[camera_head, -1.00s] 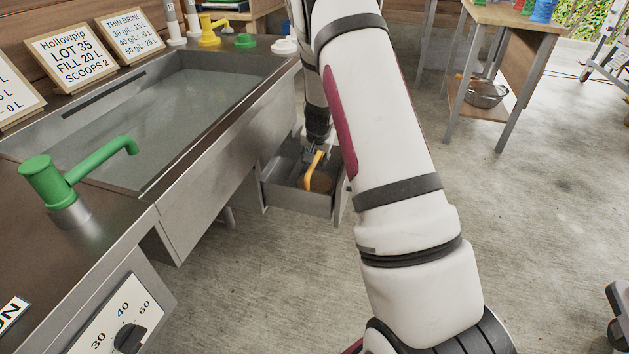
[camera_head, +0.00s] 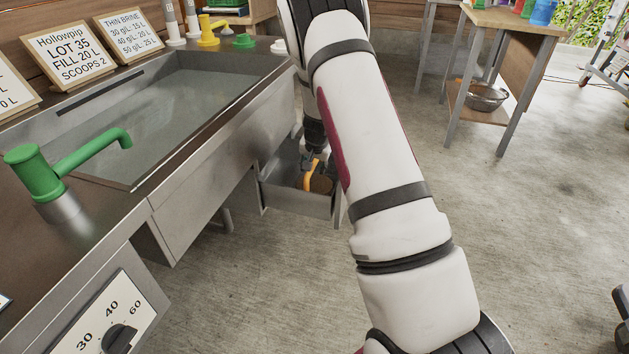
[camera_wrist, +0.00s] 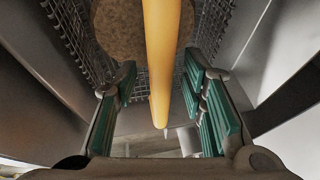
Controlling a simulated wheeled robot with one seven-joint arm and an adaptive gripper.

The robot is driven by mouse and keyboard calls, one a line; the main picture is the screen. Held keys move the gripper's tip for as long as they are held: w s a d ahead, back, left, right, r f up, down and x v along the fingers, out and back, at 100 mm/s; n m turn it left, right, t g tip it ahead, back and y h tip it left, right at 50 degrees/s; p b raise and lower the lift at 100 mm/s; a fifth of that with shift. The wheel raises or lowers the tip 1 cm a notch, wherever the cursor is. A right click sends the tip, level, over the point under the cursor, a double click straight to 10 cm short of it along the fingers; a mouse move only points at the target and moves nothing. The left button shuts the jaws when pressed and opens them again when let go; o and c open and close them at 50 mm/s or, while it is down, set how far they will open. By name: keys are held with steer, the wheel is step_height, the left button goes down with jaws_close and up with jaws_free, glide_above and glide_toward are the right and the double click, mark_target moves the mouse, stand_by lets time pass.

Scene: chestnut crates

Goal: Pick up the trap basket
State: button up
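The trap basket (camera_wrist: 74,28) is grey wire mesh with a yellow handle (camera_wrist: 161,65) arching over it and a brown, grainy mass inside. It sits in an open metal drawer (camera_head: 300,201) under the sink unit; its handle (camera_head: 311,178) also shows in the head view. My gripper (camera_wrist: 163,105) is open, with one green-padded finger on each side of the handle. Gaps show between the handle and both fingers. In the head view my gripper (camera_head: 309,158) is small and partly hidden in the drawer's shadow just above the handle.
The sink basin (camera_head: 180,105) with a green tap (camera_head: 60,170) is to the left of the drawer. A wooden table (camera_head: 510,20) with a metal bowl (camera_head: 485,96) on its lower shelf stands at the back right. The concrete floor between is clear.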

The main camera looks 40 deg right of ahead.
steer(key=shift+f, duration=0.1)
stand_by(0.3)
jaws_close()
